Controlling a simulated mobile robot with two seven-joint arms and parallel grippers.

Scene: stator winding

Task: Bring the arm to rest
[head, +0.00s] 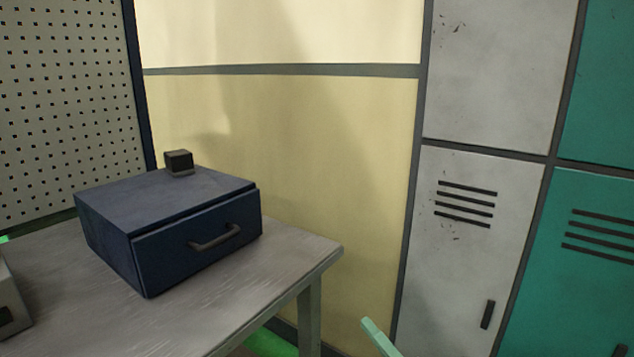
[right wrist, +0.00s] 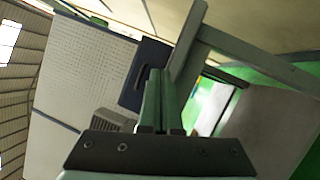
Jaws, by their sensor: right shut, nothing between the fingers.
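My right gripper (head: 376,334) shows only as a pale green tip at the bottom of the head view, right of the table and apart from it. In the right wrist view its two green fingers (right wrist: 158,80) are together with nothing between them. My left gripper is not in view.
A grey table (head: 290,262) carries a dark blue drawer box (head: 110,240) with its drawer closed. A small dark block (head: 178,162) sits on the box. A grey object (head: 12,295) is cut off at left. Grey lockers (head: 465,260) and teal lockers (head: 590,280) stand right.

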